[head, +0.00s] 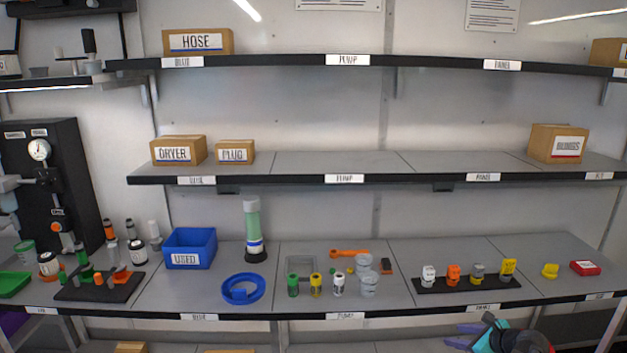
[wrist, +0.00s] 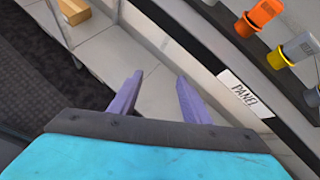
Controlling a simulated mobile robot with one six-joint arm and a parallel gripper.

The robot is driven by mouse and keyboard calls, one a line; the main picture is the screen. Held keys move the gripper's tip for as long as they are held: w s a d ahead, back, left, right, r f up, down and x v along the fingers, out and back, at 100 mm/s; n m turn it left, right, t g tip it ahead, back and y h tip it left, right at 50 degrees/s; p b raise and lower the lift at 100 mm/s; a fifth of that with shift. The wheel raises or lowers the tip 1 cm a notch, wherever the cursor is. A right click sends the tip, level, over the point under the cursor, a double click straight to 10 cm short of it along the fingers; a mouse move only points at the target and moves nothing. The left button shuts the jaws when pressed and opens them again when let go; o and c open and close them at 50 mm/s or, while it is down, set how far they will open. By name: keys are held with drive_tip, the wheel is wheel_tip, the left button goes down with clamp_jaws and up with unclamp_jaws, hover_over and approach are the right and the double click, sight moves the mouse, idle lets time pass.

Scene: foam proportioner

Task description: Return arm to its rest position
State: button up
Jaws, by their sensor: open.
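My gripper (head: 461,338) is low at the bottom right of the head view, in front of the bench's front edge. Its teal body and purple fingers show there. In the wrist view the two purple fingers of my gripper (wrist: 158,98) are spread apart with nothing between them. Behind them is a pale lower shelf (wrist: 150,75). The fingers touch no object that I can see.
The bench edge with a PANEL label (wrist: 243,93) is close to the right finger. A black rack (head: 468,284) of valves stands above it. A cardboard box (wrist: 74,11) lies on the lower shelf.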

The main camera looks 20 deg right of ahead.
drive_tip(key=a+f+n+g+y, duration=0.1)
drive_tip(key=a+f+n+g, duration=0.2)
drive_tip(key=a+f+n, duration=0.55)
drive_tip(key=a+f+n+g+y, duration=0.2)
drive_tip(key=a+f, duration=0.4)
drive_tip(key=a, duration=0.8)
drive_tip(key=a+f+n+g+y, duration=0.1)
drive_tip(key=a+f+n+g, duration=0.3)
drive_tip(key=a+f, duration=0.55)
drive_tip(key=s+a+f+n+g+h, duration=0.2)
drive_tip(key=s+a+f+n+g, duration=0.1)
drive_tip(key=s+a+n, duration=0.6)
drive_tip(key=s+a+f+n+g+h, duration=0.2)
drive_tip(key=s+a+f+n+g, duration=0.2)
drive_tip(key=s+a+n, duration=0.5)
drive_tip(key=s+f, duration=0.2)
drive_tip(key=s, duration=0.1)
drive_tip(key=shift+s+a+f, duration=0.15)
drive_tip(key=shift+s+f, duration=0.05)
drive_tip(key=c, duration=0.3)
